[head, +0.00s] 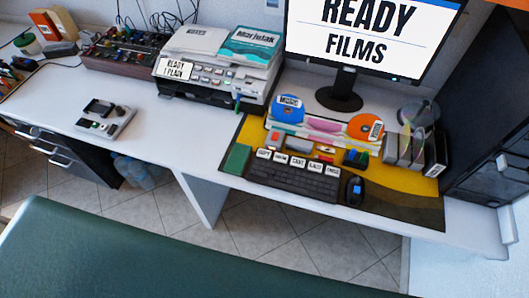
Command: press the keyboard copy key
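A dark keyboard (293,180) lies on a yellow and dark desk mat (405,205) on the white desk. A row of several white labels runs along its back edge. The leftmost label (263,154) seems to read COPY, but the lettering is too small to be sure. The keys themselves are too small to tell apart. Neither my left nor my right gripper is in view, and nothing covers the keyboard.
A black mouse (354,191) lies right of the keyboard, a green block (237,159) left. Disc holders (310,125) and a monitor (365,35) reading READY FILMS stand behind. A printer (215,65) stands back left. A green surface (150,255) fills the foreground.

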